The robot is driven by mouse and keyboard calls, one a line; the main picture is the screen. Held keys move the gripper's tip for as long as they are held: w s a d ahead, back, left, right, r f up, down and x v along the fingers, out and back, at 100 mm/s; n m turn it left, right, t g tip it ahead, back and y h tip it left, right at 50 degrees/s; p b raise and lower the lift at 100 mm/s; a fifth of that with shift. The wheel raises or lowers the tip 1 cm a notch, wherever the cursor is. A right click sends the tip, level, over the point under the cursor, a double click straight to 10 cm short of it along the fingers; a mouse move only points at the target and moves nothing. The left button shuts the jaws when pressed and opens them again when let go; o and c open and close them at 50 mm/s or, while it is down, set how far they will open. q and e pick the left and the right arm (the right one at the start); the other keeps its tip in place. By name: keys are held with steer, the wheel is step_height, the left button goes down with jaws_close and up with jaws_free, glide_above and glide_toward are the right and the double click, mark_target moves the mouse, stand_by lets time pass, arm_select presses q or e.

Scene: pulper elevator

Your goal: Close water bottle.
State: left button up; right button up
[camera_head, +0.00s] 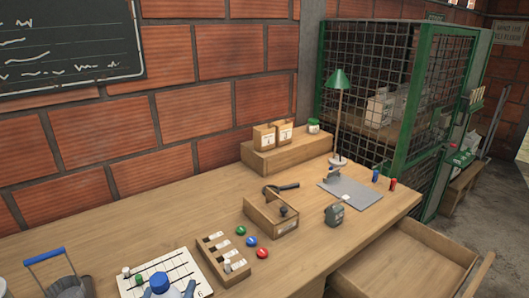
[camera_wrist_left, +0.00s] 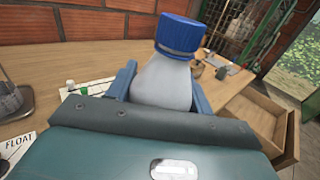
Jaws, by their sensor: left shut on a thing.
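The water bottle (camera_wrist_left: 165,85) is pale, with a blue cap (camera_wrist_left: 181,36) on top of its neck. I cannot tell whether the cap is tight. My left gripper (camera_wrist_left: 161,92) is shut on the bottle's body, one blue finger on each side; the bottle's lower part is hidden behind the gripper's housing. In the head view the blue cap (camera_head: 159,282) shows at the bottom edge, above the workbench's near left part, with little of the left gripper (camera_head: 172,292) in sight. My right gripper is in neither view.
A white numbered board (camera_head: 184,265) with small pieces lies by the bottle. A slotted wooden block (camera_head: 225,262) and coloured caps are right of it. A grey container with a blue handle (camera_head: 45,256) stands left. An open drawer (camera_head: 410,262) juts out at right.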

arm_select(q)
steer(key=w+d+r+m+g+h, duration=0.1)
steer(key=d+m+g+h, duration=0.3)
steer(key=d+m+h, duration=0.4)
steer(key=w+d+h, duration=0.1)
steer(key=d+h, duration=0.2)
steer(key=d, duration=0.3)
steer(key=shift+w+d+h, duration=0.2)
steer(key=shift+d+h, duration=0.05)
steer(key=shift+h, duration=0.05)
